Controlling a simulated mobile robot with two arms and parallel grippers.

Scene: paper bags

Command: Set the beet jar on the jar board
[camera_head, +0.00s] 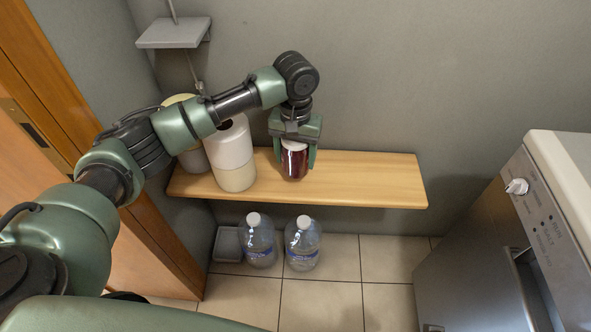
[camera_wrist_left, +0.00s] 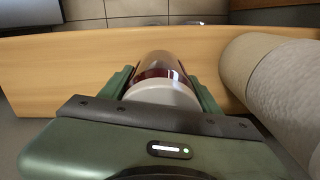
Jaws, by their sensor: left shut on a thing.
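The beet jar (camera_head: 294,164) is dark red with a white lid. My left gripper (camera_head: 296,158) is shut on it from above, a finger on each side. In the left wrist view the jar (camera_wrist_left: 160,78) stands between the green fingers, its lid towards the camera. The jar looks upright, over or on the light wooden board (camera_head: 370,180), which is fixed along the wall like a shelf. I cannot tell whether its base touches the wood. The board also shows in the left wrist view (camera_wrist_left: 60,70). My right gripper is not in view.
A white and cream cylinder (camera_head: 234,160) stands on the board just left of the jar, with another behind it, partly hidden by my arm. The board's right part is clear. Two water bottles (camera_head: 303,245) stand on the floor below. A grey appliance (camera_head: 490,250) is at right.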

